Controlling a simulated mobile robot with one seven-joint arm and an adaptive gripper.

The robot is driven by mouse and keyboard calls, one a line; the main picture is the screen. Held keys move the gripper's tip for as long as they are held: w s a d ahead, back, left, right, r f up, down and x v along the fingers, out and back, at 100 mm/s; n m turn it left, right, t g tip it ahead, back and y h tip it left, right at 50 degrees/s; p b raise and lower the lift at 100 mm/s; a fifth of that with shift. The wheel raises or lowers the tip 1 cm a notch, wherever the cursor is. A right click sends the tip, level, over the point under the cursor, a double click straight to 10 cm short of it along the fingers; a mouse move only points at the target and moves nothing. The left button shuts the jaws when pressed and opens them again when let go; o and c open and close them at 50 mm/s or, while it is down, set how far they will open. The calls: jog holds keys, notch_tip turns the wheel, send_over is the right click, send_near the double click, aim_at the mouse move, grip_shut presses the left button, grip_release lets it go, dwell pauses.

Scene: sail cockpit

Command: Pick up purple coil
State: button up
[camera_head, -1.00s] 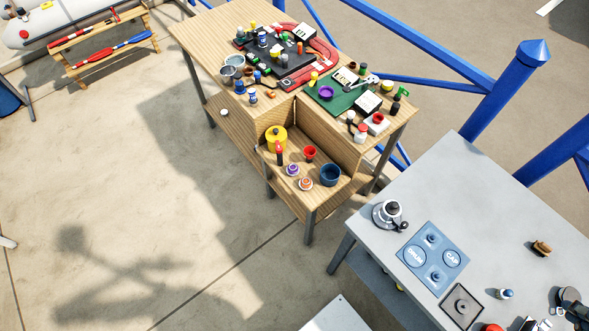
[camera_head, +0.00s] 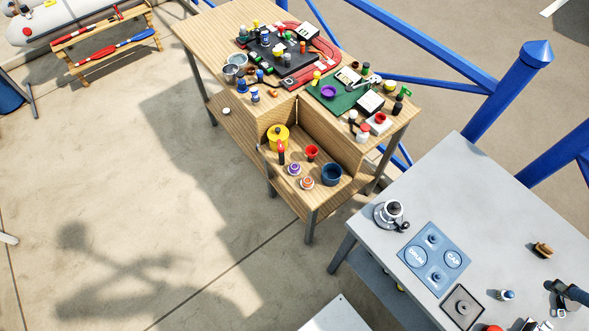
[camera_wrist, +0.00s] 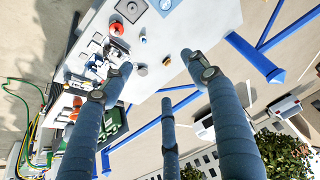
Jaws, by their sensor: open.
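Two things in the head view could be the purple coil. A purple ring-shaped piece (camera_head: 328,92) lies on the green mat (camera_head: 345,104) on the wooden table. A small white-and-purple round piece (camera_head: 294,169) sits on the lower wooden shelf. I cannot tell for sure which is the coil. My gripper (camera_wrist: 158,70) is open in the wrist view, its blue fingers spread wide with nothing between the tips. It is above the pale workbench (camera_wrist: 185,40), and neither purple piece shows there. A dark blue shape at the lower right of the head view may be part of it.
The lower shelf also holds a yellow pot (camera_head: 278,137), a red cup (camera_head: 312,152), an orange-and-white piece (camera_head: 307,183) and a blue bowl (camera_head: 331,174). A grey workbench (camera_head: 375,238) stands at right, with blue railing (camera_head: 497,105) behind.

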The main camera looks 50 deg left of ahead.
jog(key=w+a+f+m+g+y+b, duration=0.1)
jog(key=w+a+f+m+g, duration=0.15)
jog(key=w+a, duration=1.35)
jog(key=w+a+f+g+b, duration=0.15)
jog(key=a+f, duration=0.35)
jog(key=a, duration=0.5)
jog(key=w+a+f, duration=0.2)
jog(key=a+f, duration=0.4)
jog(key=a, duration=0.4)
jog(key=w+a+f, duration=0.2)
jog(key=a+f, duration=0.3)
jog(key=a, duration=0.5)
jog(key=m+g+h+b, duration=0.1)
jog(key=m+g+b, duration=0.1)
jog(key=m, duration=0.1)
send_over(294, 166)
notch_tip(294, 166, down, 29)
jog(key=shift+f, duration=0.1)
jog(key=shift+d+f, duration=0.1)
jog(key=shift+f, duration=0.05)
jog(key=shift+f+b, duration=0.8)
jog(key=shift+f, duration=3.35)
